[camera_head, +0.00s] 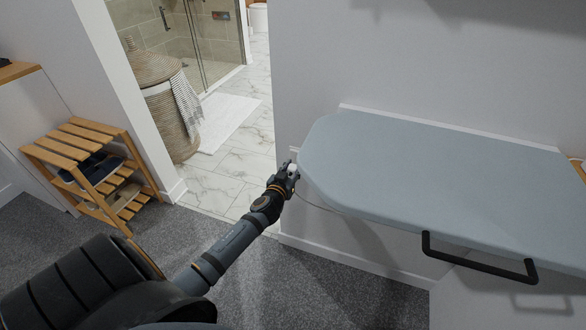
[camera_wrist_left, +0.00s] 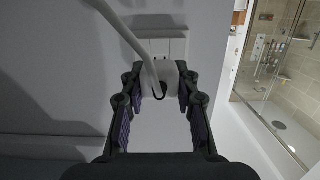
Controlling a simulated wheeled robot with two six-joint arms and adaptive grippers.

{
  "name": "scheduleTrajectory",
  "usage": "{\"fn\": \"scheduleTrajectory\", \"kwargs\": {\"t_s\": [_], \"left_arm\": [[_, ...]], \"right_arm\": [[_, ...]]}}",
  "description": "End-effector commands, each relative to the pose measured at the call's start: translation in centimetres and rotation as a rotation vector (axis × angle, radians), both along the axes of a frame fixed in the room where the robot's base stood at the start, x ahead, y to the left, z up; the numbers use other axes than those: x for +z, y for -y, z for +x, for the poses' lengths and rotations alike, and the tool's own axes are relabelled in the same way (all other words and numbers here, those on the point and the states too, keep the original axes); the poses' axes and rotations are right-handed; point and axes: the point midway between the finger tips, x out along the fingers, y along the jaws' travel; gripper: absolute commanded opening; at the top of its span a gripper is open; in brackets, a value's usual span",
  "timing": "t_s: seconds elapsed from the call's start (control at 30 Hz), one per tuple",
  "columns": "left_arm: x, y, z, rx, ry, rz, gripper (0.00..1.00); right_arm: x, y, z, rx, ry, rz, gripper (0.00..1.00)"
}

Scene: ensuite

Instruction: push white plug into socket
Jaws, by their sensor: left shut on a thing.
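My left gripper (camera_head: 284,181) is near the wall corner beside the doorway, at the left end of the ironing board. It is shut on the white plug (camera_head: 293,168). In the left wrist view the plug (camera_wrist_left: 160,76) sits between the two fingers of the gripper (camera_wrist_left: 159,88), with its white cord (camera_wrist_left: 131,38) running up and away to the left. The white socket plate (camera_wrist_left: 160,45) is on the wall just beyond the plug. The plug overlaps its lower part, and I cannot tell whether they touch. The plug's pins are hidden. My right gripper is not in view.
A blue-grey ironing board (camera_head: 430,180) with a black handle (camera_head: 480,262) extends close to the right of the gripper. A wooden rack (camera_head: 85,165) stands at the left. A woven basket (camera_head: 165,105) is beyond the doorway. Grey carpet (camera_head: 310,285) below is clear.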

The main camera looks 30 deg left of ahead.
Motion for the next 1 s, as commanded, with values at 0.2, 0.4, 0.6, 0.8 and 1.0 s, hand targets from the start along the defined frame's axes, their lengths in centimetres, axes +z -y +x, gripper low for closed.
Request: {"fn": "scheduleTrajectory", "kwargs": {"t_s": [0.2, 0.4, 0.6, 0.8, 1.0], "left_arm": [[0.0, -0.1, 0.6, 0.000, 0.001, -0.002, 0.00], [0.0, -0.2, 1.1, 0.000, 0.001, -0.001, 0.00], [0.0, -0.4, 1.5, 0.000, 0.000, -0.001, 0.00], [0.1, -0.5, 2.1, 0.000, 0.001, -0.002, 0.00], [0.0, -0.6, 2.4, 0.000, 0.000, -0.001, 0.36]], "right_arm": [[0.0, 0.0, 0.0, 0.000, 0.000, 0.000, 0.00], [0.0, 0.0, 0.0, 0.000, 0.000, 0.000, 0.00], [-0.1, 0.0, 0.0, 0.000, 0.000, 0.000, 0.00], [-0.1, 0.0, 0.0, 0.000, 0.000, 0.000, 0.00], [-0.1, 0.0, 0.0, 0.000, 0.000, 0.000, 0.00]]}}
